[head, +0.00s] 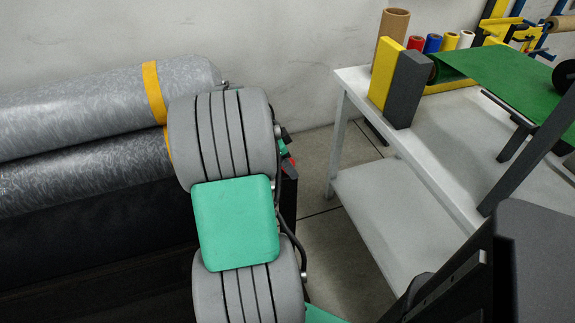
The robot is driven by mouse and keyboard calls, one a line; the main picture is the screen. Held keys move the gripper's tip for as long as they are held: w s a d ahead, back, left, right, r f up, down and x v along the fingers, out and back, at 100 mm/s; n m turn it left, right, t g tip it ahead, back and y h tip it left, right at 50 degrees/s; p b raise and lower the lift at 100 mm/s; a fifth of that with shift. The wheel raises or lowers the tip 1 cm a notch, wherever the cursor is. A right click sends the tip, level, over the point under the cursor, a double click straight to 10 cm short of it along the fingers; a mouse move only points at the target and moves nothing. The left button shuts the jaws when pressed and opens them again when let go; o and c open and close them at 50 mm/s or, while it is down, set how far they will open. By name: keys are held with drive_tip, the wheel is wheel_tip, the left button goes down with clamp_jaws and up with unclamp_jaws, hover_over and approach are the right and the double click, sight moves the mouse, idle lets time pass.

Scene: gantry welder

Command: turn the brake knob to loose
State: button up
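No part that I can surely name as the brake knob shows in the head view. A black round part (566,77) sits at the right edge beside the green sheet, cut off by the frame; I cannot tell whether it is the knob, and no loose or tight marking is readable. My arm's thick grey ribbed links with a green cover fill the middle of the view. My gripper is not visible; the arm hides what lies behind it.
A white two-level table (347,82) stands at right. On it are a yellow block (387,73), a dark grey block (407,90), several rolls and a green sheet (510,85). Large grey rolls (90,100) lie at left. Bare floor (335,165) shows between.

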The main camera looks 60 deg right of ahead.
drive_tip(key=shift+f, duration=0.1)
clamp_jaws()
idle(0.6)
